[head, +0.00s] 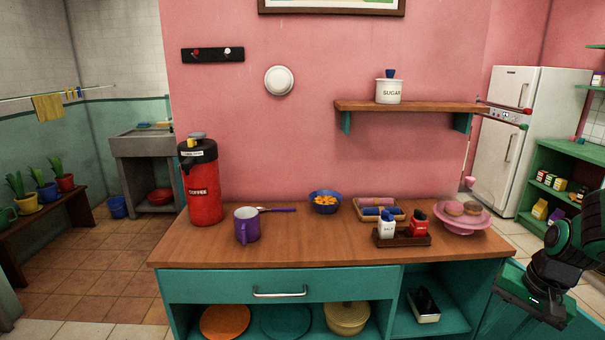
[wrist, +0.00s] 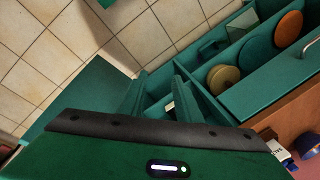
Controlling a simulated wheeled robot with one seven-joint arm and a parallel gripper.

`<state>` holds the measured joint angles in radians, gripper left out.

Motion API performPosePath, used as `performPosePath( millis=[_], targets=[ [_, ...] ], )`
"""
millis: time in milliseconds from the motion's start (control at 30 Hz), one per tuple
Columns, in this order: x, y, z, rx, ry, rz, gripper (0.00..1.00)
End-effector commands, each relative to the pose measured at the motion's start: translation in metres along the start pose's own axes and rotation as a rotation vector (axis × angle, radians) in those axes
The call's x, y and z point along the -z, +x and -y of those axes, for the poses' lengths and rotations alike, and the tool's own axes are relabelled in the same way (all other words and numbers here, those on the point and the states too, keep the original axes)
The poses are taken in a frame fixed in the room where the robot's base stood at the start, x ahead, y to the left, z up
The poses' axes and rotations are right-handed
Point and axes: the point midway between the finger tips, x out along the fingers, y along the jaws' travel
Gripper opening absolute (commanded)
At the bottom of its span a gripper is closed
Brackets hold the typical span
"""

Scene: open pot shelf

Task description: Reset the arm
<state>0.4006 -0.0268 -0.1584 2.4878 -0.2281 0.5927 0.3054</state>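My gripper (wrist: 158,85) shows in the wrist view with its two green fingers apart and nothing held between them. In the head view my gripper (head: 532,298) hangs at the lower right, beside the right end of the teal counter cabinet (head: 225,285). Its fingertips are hard to make out there against the teal panel behind. The wrist view looks down past the fingers to the cabinet's open shelves and the tiled floor.
The wooden counter (head: 300,240) holds a red coffee dispenser (head: 204,190), a purple mug (head: 247,226), a blue bowl (head: 325,205), a shaker caddy (head: 401,240) and a pink stand (head: 465,224) near its right end. A yellow pot (head: 346,317) stands below. Tiled floor (wrist: 60,45) is clear beside the cabinet.

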Motion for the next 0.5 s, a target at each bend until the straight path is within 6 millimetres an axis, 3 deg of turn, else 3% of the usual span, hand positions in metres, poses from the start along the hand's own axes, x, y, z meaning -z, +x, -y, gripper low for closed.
performPosePath(
  millis=[200,500],
  targets=[
    [-0.042,-0.053,-0.034,-0.107,-0.097,0.001,0.31],
    [-0.100,-0.100,-0.074,-0.177,-0.160,0.040,0.31]
  ],
)
